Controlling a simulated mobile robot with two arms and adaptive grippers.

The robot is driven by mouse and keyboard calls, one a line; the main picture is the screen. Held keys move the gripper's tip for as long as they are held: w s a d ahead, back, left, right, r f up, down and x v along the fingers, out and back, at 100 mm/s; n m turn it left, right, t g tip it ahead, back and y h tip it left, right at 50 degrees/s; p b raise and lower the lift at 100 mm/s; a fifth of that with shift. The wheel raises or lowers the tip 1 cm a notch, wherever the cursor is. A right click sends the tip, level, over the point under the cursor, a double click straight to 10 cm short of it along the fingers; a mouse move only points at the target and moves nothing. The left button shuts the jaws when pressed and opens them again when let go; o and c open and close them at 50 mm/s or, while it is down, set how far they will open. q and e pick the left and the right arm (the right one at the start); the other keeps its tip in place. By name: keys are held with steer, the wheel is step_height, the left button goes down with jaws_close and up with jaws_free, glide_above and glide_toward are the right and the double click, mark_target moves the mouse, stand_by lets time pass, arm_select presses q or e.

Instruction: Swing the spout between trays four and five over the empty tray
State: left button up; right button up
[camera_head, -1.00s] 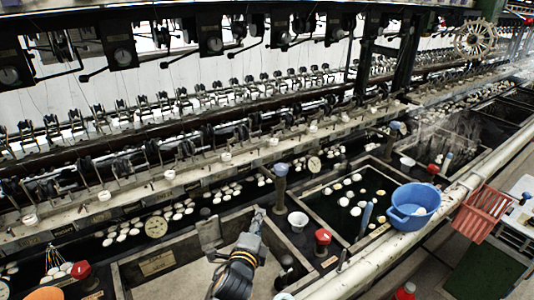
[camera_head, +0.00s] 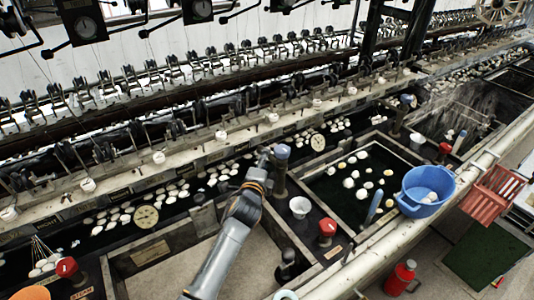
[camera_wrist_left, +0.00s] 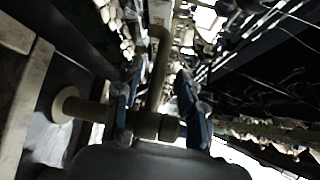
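The empty tray (camera_head: 130,280) has a bare brown floor and lies at the lower middle of the head view. A dark tray (camera_head: 330,205) with floating pale cocoons is right of it. On the divider between them stands a grey post with a blue top (camera_head: 281,168). My left gripper (camera_head: 265,160) reaches over the divider, its tip beside this post. In the left wrist view a curved, tan spout pipe (camera_wrist_left: 160,65) rises between the two blue-padded fingers of my left gripper (camera_wrist_left: 160,100). The fingers are apart, with gaps visible beside the pipe; contact is unclear. My right gripper is not seen.
A blue basin (camera_head: 425,190) sits on the front rail at right. A long cocoon trough and reeling machinery run behind.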

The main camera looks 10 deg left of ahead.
arm_select(q)
steer(key=w, duration=0.3)
steer(key=shift+w+f, duration=0.2)
steer(key=shift+w, duration=0.65)
steer(key=shift+w+f, duration=0.1)
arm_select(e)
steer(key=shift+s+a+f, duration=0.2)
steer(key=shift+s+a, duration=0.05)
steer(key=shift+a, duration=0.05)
arm_select(q)
jaws_close()
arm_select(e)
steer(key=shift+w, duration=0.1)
